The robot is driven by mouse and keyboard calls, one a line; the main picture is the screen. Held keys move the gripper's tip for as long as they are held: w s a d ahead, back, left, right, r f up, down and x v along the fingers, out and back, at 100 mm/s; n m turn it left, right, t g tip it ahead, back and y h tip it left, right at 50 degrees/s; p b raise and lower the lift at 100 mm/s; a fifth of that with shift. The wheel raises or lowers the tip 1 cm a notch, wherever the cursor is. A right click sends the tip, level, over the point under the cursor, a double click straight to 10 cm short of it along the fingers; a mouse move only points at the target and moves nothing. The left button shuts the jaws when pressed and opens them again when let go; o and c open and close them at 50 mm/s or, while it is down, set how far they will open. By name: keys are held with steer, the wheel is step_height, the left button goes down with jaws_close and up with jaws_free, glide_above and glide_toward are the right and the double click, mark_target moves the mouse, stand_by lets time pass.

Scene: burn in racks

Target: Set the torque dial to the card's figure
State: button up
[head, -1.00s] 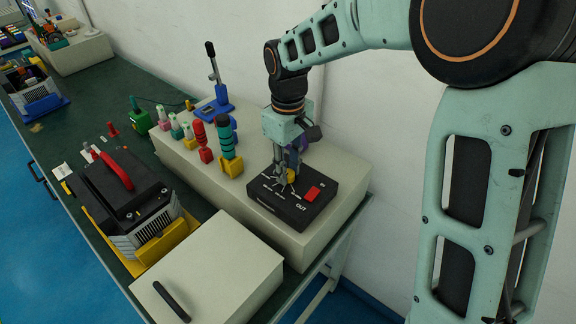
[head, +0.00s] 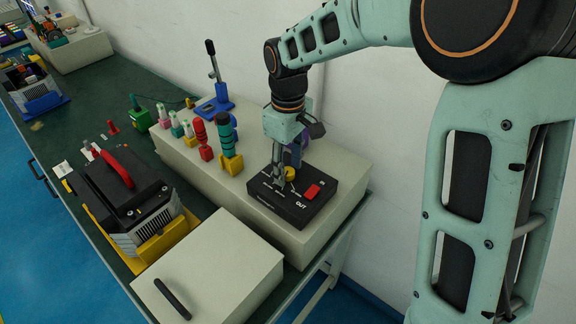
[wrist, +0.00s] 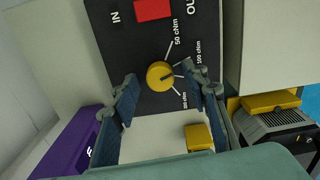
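The yellow torque dial (wrist: 158,75) sits on a black box (wrist: 150,45) with printed cNm marks. A dark line on the dial points right in the wrist view, roughly between the 100 cNm mark and a lower, hard-to-read mark. My gripper (wrist: 160,76) is open, with one finger on each side of the dial and visible gaps to it. In the head view my gripper (head: 279,180) is down at the box, beside the dial (head: 290,174). A small white card (head: 62,170) lies on the bench at left; its writing is unreadable.
The black box has a red block (head: 312,192) on top and stands on a pale raised platform (head: 345,170). Coloured screwdriver-like tools (head: 203,138) stand left of it. A purple object (wrist: 75,145) is near my gripper. A pale lidded box (head: 215,265) is in front.

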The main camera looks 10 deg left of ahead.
mark_target(288, 171)
steer(key=shift+r, duration=0.1)
step_height(288, 171, up, 12)
stand_by(0.5)
stand_by(0.4)
